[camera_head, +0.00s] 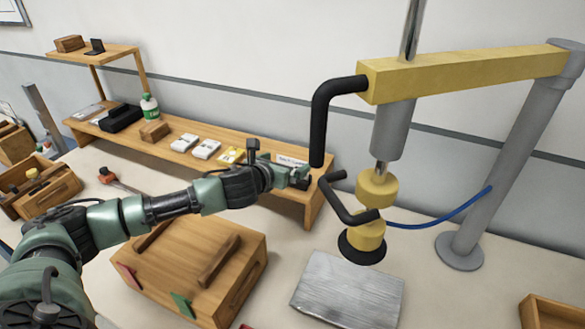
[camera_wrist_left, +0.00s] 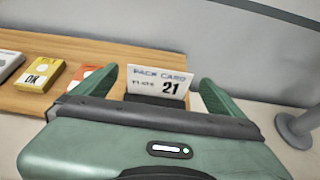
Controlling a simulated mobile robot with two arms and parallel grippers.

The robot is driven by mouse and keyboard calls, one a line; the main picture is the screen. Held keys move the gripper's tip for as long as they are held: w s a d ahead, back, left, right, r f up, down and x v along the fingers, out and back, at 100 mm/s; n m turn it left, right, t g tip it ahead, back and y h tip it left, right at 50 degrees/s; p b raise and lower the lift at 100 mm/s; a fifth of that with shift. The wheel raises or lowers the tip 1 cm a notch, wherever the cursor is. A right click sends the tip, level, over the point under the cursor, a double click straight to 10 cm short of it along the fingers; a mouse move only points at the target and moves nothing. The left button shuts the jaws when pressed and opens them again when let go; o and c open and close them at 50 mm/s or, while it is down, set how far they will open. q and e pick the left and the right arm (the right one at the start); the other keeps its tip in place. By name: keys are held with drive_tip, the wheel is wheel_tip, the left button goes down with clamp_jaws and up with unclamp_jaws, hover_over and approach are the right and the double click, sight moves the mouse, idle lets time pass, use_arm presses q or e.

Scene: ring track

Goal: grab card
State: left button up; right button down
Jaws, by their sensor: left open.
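A white card (camera_wrist_left: 158,83) printed "PACK CARD" and "21" stands upright in a dark holder at the right end of the wooden shelf (camera_wrist_left: 62,45). In the head view the card (camera_head: 291,160) shows only in part, behind my left gripper (camera_head: 300,175). In the left wrist view my left gripper (camera_wrist_left: 158,88) is open, with one green finger on each side of the card. I cannot tell whether a finger touches it. My right gripper is in neither view.
A yellow card box (camera_head: 231,156) and white boxes (camera_head: 206,149) lie along the shelf to the left. A yellow press (camera_head: 470,72) with black handles stands close on the right. A wooden box (camera_head: 190,262) and a metal plate (camera_head: 348,289) lie in front.

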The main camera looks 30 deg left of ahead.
sight(292, 159)
use_arm(q)
drive_tip(key=shift+x, duration=1.2)
drive_tip(key=shift+w+f, duration=0.1)
drive_tip(key=shift+w, duration=0.2)
drive_tip(key=c, duration=1.5)
drive_tip(key=shift+o, duration=0.2)
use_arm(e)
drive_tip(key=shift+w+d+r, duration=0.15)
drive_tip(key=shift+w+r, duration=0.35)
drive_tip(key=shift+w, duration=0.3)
